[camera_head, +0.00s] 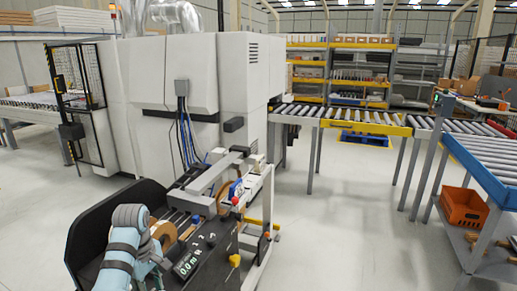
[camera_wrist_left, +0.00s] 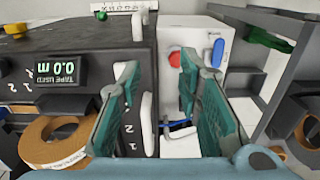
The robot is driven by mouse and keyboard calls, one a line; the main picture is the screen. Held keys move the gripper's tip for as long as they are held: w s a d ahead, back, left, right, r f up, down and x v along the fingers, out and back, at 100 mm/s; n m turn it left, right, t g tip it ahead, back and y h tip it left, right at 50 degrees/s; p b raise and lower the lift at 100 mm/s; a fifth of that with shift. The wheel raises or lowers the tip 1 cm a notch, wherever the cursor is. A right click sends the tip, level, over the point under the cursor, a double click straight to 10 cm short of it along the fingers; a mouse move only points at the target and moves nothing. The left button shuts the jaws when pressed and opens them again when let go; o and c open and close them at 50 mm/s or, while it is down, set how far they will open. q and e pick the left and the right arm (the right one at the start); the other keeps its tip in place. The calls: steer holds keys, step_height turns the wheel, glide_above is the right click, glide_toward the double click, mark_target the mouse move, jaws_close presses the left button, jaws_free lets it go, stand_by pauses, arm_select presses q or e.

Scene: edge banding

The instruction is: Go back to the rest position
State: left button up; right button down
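My left arm comes in at the lower left of the head view, beside the edge bander's tape unit; its fingers are not clear there. In the left wrist view, my left gripper (camera_wrist_left: 158,88) is open, its two teal fingers apart. A white handle (camera_wrist_left: 146,124) shows between them beyond, on the dark panel's edge; I cannot tell its distance. No object is visibly held. A display (camera_wrist_left: 57,74) reading 0.0 m, upside down, and a brown tape roll (camera_wrist_left: 55,143) show at left. My right gripper is in neither view.
The large white machine (camera_head: 215,85) stands behind the tape unit. A red button (camera_wrist_left: 175,58) and a blue button (camera_wrist_left: 217,52) sit on a white box near the fingers. Roller conveyors (camera_head: 365,122) and an orange crate (camera_head: 463,207) are at right. The floor (camera_head: 340,225) between is clear.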

arm_select(q)
steer(key=s+f+m, duration=0.2)
steer(key=s+f, duration=0.2)
steer(key=f, duration=0.6)
steer(key=s+f+m, duration=0.2)
steer(key=s+f, duration=0.3)
steer(key=f, duration=0.6)
steer(key=s+f+m, duration=0.2)
steer(key=s+f, duration=0.2)
steer(key=f, duration=0.6)
steer(key=s+f+m, duration=0.2)
steer(key=s+f, duration=0.2)
steer(key=s, duration=0.7)
steer(key=s+f+m, duration=0.3)
steer(key=s+f, duration=0.2)
steer(key=s, duration=0.6)
steer(key=s+f+m+t, duration=0.1)
steer(key=s+f+m, duration=0.2)
steer(key=s, duration=0.8)
steer(key=shift+s+f+y, duration=0.25)
steer(key=shift+f+y, duration=0.15)
steer(key=shift+f, duration=0.45)
